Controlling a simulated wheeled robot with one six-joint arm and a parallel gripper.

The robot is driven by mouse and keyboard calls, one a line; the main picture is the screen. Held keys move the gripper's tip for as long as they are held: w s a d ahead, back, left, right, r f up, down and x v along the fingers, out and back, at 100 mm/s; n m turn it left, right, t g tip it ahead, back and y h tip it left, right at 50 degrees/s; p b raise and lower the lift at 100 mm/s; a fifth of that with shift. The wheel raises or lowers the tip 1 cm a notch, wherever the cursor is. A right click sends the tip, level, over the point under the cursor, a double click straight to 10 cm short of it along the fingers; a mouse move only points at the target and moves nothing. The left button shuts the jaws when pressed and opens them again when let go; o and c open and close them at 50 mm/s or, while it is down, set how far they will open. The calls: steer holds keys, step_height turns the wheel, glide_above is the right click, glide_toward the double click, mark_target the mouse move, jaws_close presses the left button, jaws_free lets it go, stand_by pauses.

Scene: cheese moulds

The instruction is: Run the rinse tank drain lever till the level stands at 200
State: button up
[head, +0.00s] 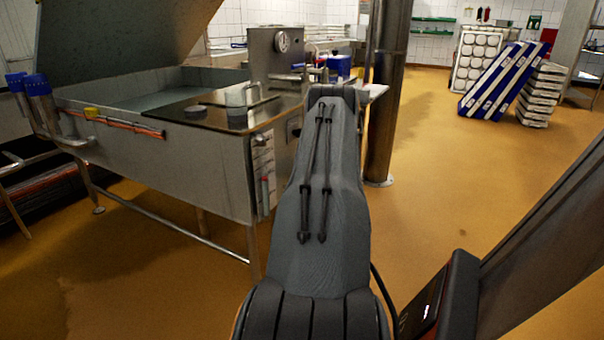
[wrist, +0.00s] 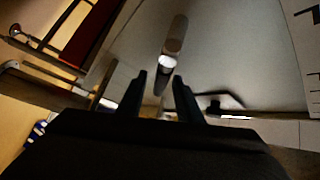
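The steel rinse tank (head: 200,165) stands at left in the head view, with its lid raised. A grey cylindrical handle (wrist: 174,38), apparently the lever, sticks out in the wrist view. My gripper (wrist: 160,76) has its fingers apart, with the handle's near end at or just beyond the tips. My arm hides the gripper in the head view.
A steel column (head: 388,95) stands close to the right of my arm. Blue-and-white mould racks (head: 500,80) lean at the back right. The ochre floor (head: 450,190) is clear right of the column.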

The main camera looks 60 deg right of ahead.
steer(key=p+v, duration=0.1)
steer(key=v, duration=0.6)
steer(key=shift+s+a, duration=0.15)
steer(key=shift+s, duration=0.1)
steer(key=shift+f, duration=0.1)
